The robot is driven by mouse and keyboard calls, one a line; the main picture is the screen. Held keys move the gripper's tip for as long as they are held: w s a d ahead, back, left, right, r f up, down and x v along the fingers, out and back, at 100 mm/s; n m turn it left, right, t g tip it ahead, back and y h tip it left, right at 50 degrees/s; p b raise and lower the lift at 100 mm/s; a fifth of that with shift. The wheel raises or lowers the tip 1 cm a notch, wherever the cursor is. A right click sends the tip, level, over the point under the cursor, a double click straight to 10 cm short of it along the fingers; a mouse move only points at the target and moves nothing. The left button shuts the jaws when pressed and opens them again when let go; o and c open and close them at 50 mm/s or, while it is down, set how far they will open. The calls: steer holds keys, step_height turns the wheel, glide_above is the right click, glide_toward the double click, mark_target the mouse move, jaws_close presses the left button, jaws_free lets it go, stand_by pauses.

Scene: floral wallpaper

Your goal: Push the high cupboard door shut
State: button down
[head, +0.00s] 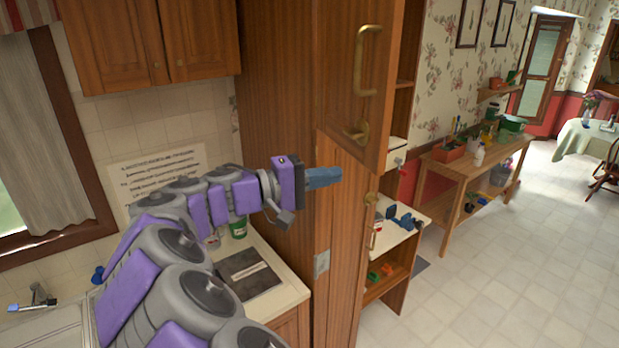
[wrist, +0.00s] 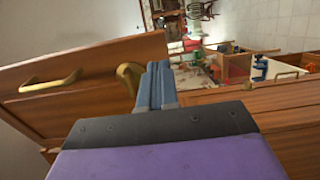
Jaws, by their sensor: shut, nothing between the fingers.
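The high cupboard door (head: 340,75) is a brown wooden panel standing open, with a brass handle (head: 367,60) and a brass latch (head: 356,132) on its face. Shelves of the cupboard show past its right edge. My gripper (head: 325,178) is shut and empty, by the door's lower left corner in the head view. In the wrist view the closed fingers (wrist: 157,85) are beside the brass latch (wrist: 130,76), with the door (wrist: 90,70) and its handle (wrist: 48,82) to the left. I cannot tell whether the fingers touch the door.
A lower cupboard door (head: 340,225) also stands open below, beside shelves holding small items. A counter (head: 285,275) and closed wall cupboards (head: 150,40) are at the left. A wooden workbench (head: 470,165) stands back right. The tiled floor (head: 500,280) at right is clear.

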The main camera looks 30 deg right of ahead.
mark_target(372, 167)
steer(key=d, duration=0.4)
steer(key=s+d, duration=0.1)
steer(key=d, duration=0.1)
steer(key=shift+s+d, duration=0.1)
steer(key=shift+d, duration=0.3)
